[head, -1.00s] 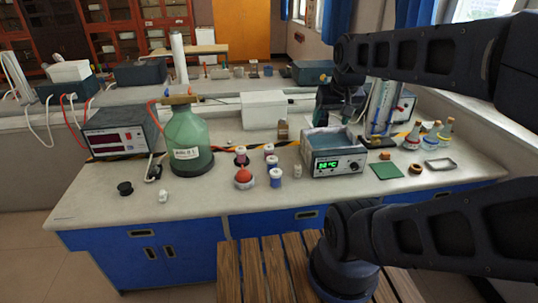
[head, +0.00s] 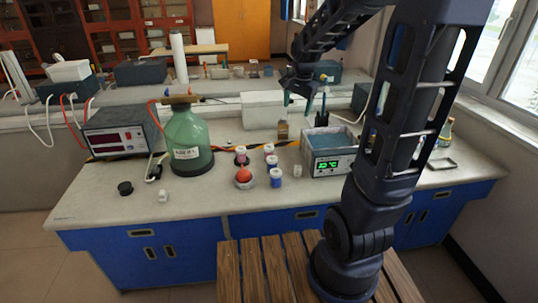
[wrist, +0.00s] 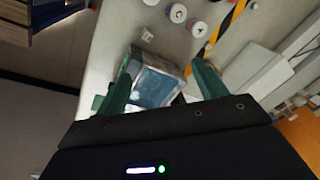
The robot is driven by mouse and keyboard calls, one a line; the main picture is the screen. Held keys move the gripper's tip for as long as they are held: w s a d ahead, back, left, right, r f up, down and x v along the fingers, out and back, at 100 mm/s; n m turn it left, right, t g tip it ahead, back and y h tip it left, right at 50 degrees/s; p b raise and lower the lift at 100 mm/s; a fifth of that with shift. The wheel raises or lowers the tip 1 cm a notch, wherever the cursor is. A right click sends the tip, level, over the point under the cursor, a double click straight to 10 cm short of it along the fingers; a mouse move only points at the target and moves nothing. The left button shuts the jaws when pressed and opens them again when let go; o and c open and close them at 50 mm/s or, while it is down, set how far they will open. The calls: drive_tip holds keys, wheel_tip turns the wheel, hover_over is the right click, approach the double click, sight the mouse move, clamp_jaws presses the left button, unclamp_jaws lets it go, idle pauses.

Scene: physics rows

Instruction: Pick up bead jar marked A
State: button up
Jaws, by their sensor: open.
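Several small white jars with blue or dark bands stand in a cluster on the bench, among them a front jar (head: 276,177), a middle jar (head: 271,162) and a back jar (head: 269,149). Another jar with a pinkish top (head: 241,155) stands to their left. The letters on them are too small to read, so I cannot tell which is A. In the wrist view, jar lids (wrist: 177,13) show at the top edge, beyond the fingers. My gripper (head: 304,106) is open and empty, raised above the back of the water bath (head: 312,163); its fingers (wrist: 163,62) frame the bath in the wrist view.
A red ball in a dish (head: 243,176) sits just left of the front jar. A large green bottle (head: 187,140) stands further left, and a brown bottle (head: 283,131) behind the jars. A white box (head: 262,110) is at the back.

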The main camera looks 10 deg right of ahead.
drive_tip(key=w+a+f+m+g, duration=0.1)
drive_tip(key=w+a+f+m, duration=0.35)
drive_tip(key=w+f, duration=0.65)
drive_tip(key=m+g, duration=0.1)
drive_tip(key=m, duration=0.4)
hover_over(269, 147)
drive_tip(key=shift+n, duration=0.25)
drive_tip(key=f, duration=1.1)
drive_tip(key=shift+s+d, duration=0.15)
drive_tip(key=shift+s, duration=0.25)
drive_tip(key=shift+w+f, duration=0.2)
drive_tip(key=shift+f, duration=0.35)
wheel_tip(269, 147, down, 5)
drive_tip(key=shift+r, duration=0.1)
drive_tip(key=shift+w+f, duration=0.2)
drive_tip(key=shift+f, duration=1.25)
drive_tip(key=shift+w+f, duration=0.2)
drive_tip(key=shift+f, duration=1.25)
drive_tip(key=c, duration=1.1)
